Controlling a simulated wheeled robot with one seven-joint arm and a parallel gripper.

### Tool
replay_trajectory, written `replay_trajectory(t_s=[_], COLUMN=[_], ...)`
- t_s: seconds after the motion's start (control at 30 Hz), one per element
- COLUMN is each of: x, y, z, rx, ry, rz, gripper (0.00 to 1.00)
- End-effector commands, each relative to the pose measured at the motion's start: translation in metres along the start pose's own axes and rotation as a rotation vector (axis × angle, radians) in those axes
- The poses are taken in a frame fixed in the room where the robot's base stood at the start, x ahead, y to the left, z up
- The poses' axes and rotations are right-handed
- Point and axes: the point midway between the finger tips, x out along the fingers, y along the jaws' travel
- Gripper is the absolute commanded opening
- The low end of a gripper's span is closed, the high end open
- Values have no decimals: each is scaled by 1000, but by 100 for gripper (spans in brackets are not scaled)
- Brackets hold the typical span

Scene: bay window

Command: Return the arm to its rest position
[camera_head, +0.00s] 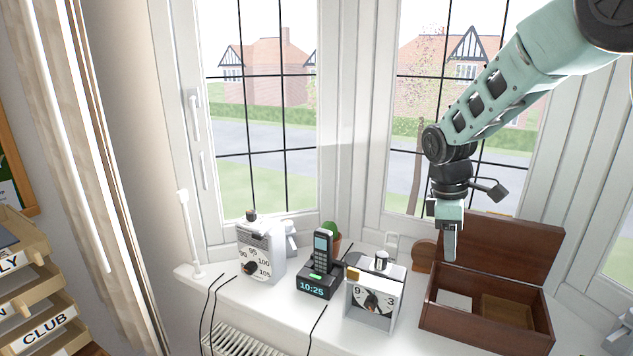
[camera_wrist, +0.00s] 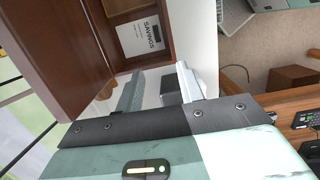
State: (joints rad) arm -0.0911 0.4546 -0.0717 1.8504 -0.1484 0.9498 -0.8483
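My teal arm (camera_head: 490,100) reaches in from the upper right of the head view and bends down at a dark joint. My gripper (camera_head: 450,256) points down above the windowsill, just left of the open wooden box (camera_head: 480,333). In the wrist view, my gripper (camera_wrist: 160,82) has its two fingers apart, and I see nothing clasped between them. A small dark grey shape (camera_wrist: 171,90) shows beyond the gap; I cannot tell what it is.
On the sill (camera_head: 205,275) stand a white dial device (camera_head: 262,253), a cordless phone (camera_head: 321,252) in its dock (camera_head: 318,285), a cactus (camera_head: 331,235) and a white clock (camera_head: 374,298). Labelled trays (camera_head: 45,330) are at left. Window panes rise behind.

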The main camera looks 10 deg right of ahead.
Motion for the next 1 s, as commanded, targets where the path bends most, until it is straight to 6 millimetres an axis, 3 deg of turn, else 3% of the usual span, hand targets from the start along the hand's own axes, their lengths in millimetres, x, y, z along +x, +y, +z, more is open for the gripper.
replay_trajectory(t_s=[0.17, 0.3, 0.47, 0.6, 0.7, 0.8, 1.0], x=[-9, -15, -12, -2, 6, 12, 15], y=[-66, -143, -232, -296, -326, -342, -350], z=[-30, -47, -47, -30, -17, -7, -2], rx=[34, 86, 150, 208, 246, 272, 288], ry=[73, 135, 184, 208, 217, 220, 223], rz=[-12, -33, -57, -67, -68, -68, -68], gripper=[38, 38, 38, 38, 38, 38, 38])
